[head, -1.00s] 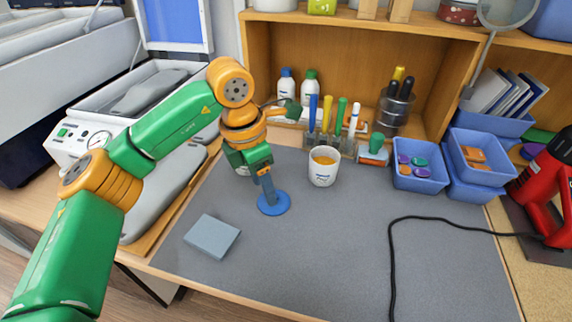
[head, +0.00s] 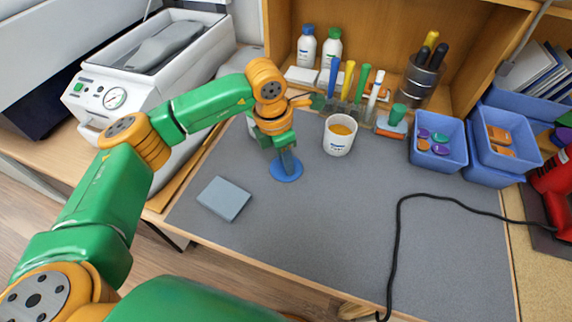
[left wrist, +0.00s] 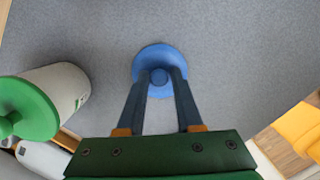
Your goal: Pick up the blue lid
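The blue lid (head: 286,173) is a round disc lying flat on the grey mat, right of and beyond the grey-blue block. It also shows in the left wrist view (left wrist: 144,65), with a small round knob at its middle. My left gripper (head: 288,164) points down over the lid. In the left wrist view its two fingers (left wrist: 160,82) stand apart on either side of the knob, with a visible gap between them. Whether they touch the knob cannot be told. The lid shows no lift from the mat. My right gripper is not in view.
A white container with a green lid (left wrist: 25,108) stands close beside my left gripper. A white cup (head: 340,146) stands to its right. The grey-blue block (head: 224,199) lies nearer. A black cable (head: 398,245) crosses the mat on the right; the front middle is clear.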

